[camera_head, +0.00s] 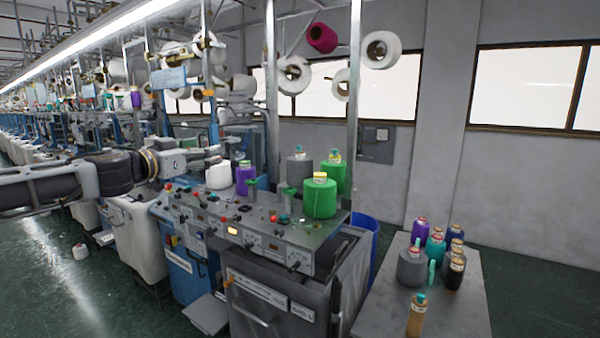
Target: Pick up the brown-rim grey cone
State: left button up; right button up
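A large grey cone (411,268) with a brownish rim at its top stands upright on the grey side table (385,318) at the lower right. A second, partly hidden grey cone (452,259) stands behind it to the right. Another grey cone (299,171) with a teal top stands on the machine. My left gripper (212,156) reaches in from the left over the machine, near a white cone (219,175), far from the side table. Its fingers are too small to tell whether they are open. My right gripper is not in view.
Purple, teal, dark and tan cones crowd the side table; the tan one (416,316) stands at its front. Green cones (320,198) and a purple cone (245,178) stand on the machine's control panel (245,222). A metal post (353,110) rises behind. The side table's right part is clear.

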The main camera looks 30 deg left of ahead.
aim_at(299, 166)
jog(key=i, duration=1.5)
